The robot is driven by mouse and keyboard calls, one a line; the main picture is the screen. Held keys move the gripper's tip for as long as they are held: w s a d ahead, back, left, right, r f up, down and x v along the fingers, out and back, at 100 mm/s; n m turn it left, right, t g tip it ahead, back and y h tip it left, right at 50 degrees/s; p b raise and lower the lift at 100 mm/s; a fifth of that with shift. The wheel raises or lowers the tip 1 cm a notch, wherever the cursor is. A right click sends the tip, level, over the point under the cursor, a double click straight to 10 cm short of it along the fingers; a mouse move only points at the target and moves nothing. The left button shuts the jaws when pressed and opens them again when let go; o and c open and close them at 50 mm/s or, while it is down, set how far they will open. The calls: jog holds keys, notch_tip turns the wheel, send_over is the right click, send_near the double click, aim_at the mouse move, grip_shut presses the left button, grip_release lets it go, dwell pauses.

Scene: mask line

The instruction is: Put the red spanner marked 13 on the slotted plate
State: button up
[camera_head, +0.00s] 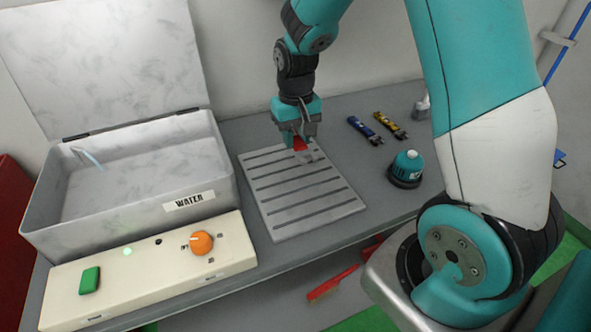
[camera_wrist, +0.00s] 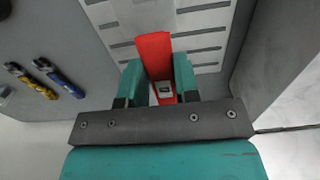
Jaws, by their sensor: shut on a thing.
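My gripper (camera_head: 300,141) is shut on a red spanner (camera_head: 300,144), over the far end of the slotted plate (camera_head: 327,207). In the wrist view the red spanner (camera_wrist: 155,58) stands between the two teal fingers (camera_wrist: 157,82) and reaches out over the slotted plate (camera_wrist: 205,44). A small pale label with a dark mark shows on it, too small to read. I cannot tell whether the spanner touches the plate. The plate is grey, with several dark parallel slots, and lies flat on the bench.
A grey open-lidded tank marked WATER (camera_head: 150,195) stands left of the plate. A control box (camera_head: 150,270) with an orange knob and green button is in front. Blue (camera_head: 364,130) and yellow (camera_head: 390,125) spanners lie behind right. A teal-topped round object (camera_head: 407,168) stands right.

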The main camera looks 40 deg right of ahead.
aim_at(296, 179)
notch_tip(296, 179, down, 11)
jog(key=shift+r+p, duration=0.2)
jog(key=shift+p, duration=0.25)
jog(key=shift+f, duration=0.15)
jog(key=o, duration=1)
jog(key=shift+c, duration=0.2)
